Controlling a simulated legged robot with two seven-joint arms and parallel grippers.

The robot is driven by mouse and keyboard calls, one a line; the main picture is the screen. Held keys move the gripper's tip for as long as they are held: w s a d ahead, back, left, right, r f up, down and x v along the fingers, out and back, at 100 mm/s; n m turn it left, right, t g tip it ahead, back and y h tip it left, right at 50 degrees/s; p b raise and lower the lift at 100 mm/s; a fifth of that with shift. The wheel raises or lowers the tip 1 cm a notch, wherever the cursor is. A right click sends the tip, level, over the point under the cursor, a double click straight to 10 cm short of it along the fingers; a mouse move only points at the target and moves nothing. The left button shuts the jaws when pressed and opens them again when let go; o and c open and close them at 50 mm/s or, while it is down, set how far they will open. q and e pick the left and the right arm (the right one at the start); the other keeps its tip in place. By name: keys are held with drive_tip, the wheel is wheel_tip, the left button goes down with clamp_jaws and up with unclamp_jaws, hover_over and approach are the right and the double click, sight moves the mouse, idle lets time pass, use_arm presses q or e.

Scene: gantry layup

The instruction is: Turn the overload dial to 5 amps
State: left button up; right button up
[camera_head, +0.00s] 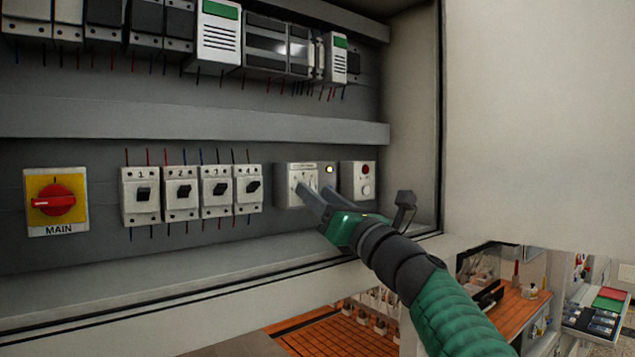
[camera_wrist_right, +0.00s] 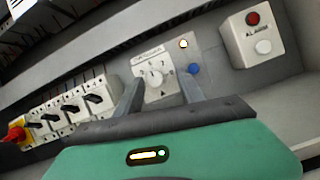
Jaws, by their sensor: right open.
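The overload unit (camera_head: 284,170) is a pale box on the cabinet's back panel, partly hidden by my gripper in the head view. In the right wrist view its white round dial (camera_wrist_right: 153,79) shows on the pale face, with small markings around it that are too small to read. My right gripper (camera_head: 312,189) is open, its two fingers in front of the overload unit. In the wrist view the fingers (camera_wrist_right: 160,92) stand either side of the dial, one left and one right; I cannot tell whether they touch it. My left gripper is not in view.
Several breakers (camera_head: 181,194) and a red MAIN switch (camera_head: 54,201) are left. The cabinet side wall (camera_head: 415,130) stands close right.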

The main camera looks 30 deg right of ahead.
drive_tip(key=shift+a+r, duration=0.15)
drive_tip(key=shift+r, duration=0.05)
drive_tip(key=shift+w+a, duration=0.1)
drive_tip(key=shift+a, duration=0.15)
drive_tip(key=shift+c, duration=0.5)
drive_tip(key=shift+w+a+f, duration=0.1)
drive_tip(key=shift+w, duration=0.1)
drive_tip(key=c, duration=0.5)
drive_tip(key=shift+d, duration=0.2)
clamp_jaws()
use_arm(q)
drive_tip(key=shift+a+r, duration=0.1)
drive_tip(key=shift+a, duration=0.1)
